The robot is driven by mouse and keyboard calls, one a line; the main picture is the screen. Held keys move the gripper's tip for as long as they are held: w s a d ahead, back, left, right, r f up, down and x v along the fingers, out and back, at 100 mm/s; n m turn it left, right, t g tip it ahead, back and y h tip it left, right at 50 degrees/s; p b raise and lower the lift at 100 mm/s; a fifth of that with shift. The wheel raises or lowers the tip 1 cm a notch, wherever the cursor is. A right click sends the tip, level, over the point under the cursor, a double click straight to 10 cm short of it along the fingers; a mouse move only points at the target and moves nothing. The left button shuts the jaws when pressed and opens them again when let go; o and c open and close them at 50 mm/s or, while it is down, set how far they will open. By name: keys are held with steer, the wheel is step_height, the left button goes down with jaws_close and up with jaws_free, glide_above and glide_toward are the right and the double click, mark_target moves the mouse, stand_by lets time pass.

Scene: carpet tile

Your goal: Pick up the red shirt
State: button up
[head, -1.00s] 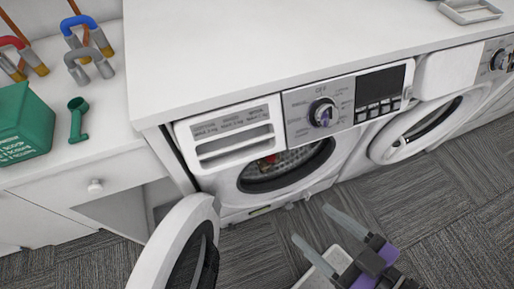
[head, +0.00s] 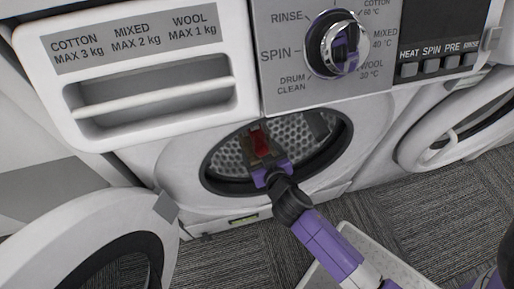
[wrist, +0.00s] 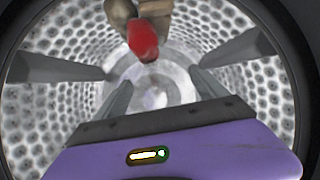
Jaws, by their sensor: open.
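The red shirt (head: 259,141) shows as a small red bundle inside the drum of the open washing machine. In the wrist view the red shirt (wrist: 143,38) is at the top centre, against a tan-brown item (wrist: 152,8). My gripper (head: 264,158) reaches through the round door opening into the drum. In the wrist view my gripper (wrist: 160,76) has its two fingers apart with nothing between them. The red shirt appears beyond and above the fingertips, apart from them. Much of the shirt is out of sight.
The perforated drum wall (wrist: 80,110) surrounds my gripper, with dark paddles (wrist: 50,68) jutting in from both sides. The dark door rim (head: 345,140) encircles my arm. The open door (head: 95,245) stands at left. A light perforated basket (head: 375,250) is on the carpet below my arm.

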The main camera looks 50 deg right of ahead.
mark_target(257, 134)
steer(key=shift+m+g+h, duration=0.3)
steer(key=shift+m+h, duration=0.2)
steer(key=shift+h, duration=0.2)
steer(key=x, duration=0.1)
steer(key=b+x, duration=0.1)
steer(key=x, duration=0.3)
steer(key=shift+s+d+f+b, duration=0.2)
steer(key=shift+d+f+b, duration=0.2)
steer(key=shift+d, duration=0.1)
steer(key=shift+b+x, duration=1)
steer(key=shift+x, duration=2.55)
steer(key=shift+s+f, duration=0.1)
steer(key=shift+c, duration=0.4)
steer(key=c, duration=1.5)
